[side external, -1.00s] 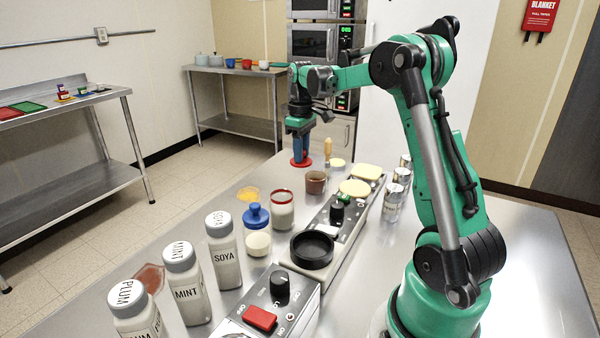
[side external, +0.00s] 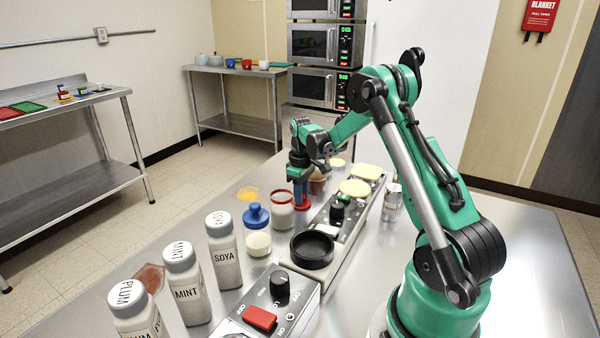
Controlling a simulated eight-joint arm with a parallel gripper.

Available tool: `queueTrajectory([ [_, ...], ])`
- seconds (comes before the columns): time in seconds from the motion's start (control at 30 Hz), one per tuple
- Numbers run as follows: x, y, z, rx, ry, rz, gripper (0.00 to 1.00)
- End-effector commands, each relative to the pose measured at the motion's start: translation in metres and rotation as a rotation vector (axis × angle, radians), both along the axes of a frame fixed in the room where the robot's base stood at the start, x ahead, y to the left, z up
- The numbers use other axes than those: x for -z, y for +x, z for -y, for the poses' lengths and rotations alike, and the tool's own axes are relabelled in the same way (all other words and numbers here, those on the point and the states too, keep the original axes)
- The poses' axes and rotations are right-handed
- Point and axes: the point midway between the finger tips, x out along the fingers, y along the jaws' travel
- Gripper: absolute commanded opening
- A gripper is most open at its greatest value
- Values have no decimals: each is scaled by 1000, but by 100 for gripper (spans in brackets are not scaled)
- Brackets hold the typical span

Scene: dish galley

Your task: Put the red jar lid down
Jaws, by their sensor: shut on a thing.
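The red jar lid (side external: 303,203) is at the fingertips of my gripper (side external: 301,188), which is shut on it and points down. I cannot tell whether the lid touches the table. The jar partly overlaps the lid's left side.
A control panel with a black ring (side external: 312,250) lies to the right. A brown jar (side external: 317,184) is close behind my gripper.

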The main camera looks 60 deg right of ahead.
Motion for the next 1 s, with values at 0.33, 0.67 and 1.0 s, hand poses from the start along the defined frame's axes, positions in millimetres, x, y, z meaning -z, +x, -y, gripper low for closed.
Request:
queueTrajectory([
  [0.33, 2, 0, 0, 0, 0, 0, 55],
  [0.67, -14, 0, 0, 0, 0, 0, 55],
  [1.0, -87, 0, 0, 0, 0, 0, 55],
])
